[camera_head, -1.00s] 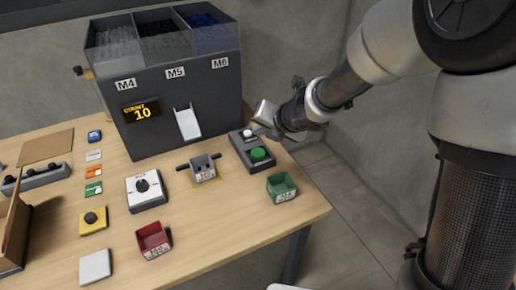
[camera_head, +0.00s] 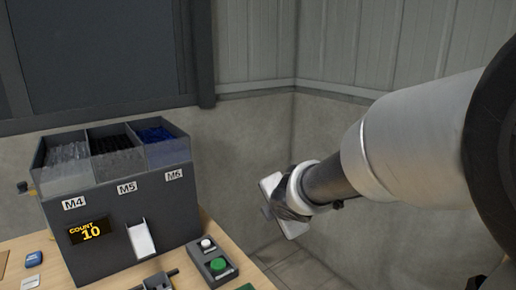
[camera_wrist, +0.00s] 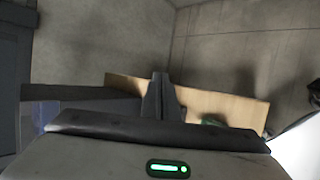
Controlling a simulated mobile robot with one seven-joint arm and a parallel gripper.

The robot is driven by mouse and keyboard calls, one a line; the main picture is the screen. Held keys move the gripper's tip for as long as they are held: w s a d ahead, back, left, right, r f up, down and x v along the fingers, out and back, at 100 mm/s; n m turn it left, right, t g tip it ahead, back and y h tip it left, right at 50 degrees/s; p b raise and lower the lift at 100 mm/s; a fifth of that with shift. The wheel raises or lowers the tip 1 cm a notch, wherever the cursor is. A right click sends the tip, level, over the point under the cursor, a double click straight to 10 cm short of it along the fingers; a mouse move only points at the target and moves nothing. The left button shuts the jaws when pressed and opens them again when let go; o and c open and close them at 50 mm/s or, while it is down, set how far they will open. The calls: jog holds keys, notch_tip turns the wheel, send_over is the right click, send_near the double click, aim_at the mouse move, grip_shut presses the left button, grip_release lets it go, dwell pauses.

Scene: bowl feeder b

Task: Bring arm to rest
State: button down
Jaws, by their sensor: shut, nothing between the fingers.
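My gripper (camera_head: 268,212) is raised in the air to the right of the feeder, clear of the table. In the wrist view its fingers (camera_wrist: 160,92) are together and nothing shows between them. In the head view the fingertips are small and partly hidden by the white gripper body.
The button box (camera_head: 212,262) with a white and a green button sits at the feeder's right. The table (camera_wrist: 220,108) lies below my gripper in the wrist view. Concrete walls (camera_head: 250,140) meet in a corner behind; the air around my gripper is free.

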jog(key=s+d+r+m+g+h, duration=0.1)
jog(key=s+d+r+m+h, duration=0.3)
jog(key=s+d+m, duration=0.9)
jog(key=s+a+m+g+y, duration=0.2)
jog(key=s+m+g+y, duration=0.1)
jog(key=s+m, duration=0.9)
notch_tip(320, 180, up, 16)
jog(key=n+p, duration=0.1)
jog(key=p, duration=1.4)
jog(key=shift+s+a+f, duration=0.15)
jog(key=shift+s+a, duration=0.1)
jog(key=shift+s, duration=0.1)
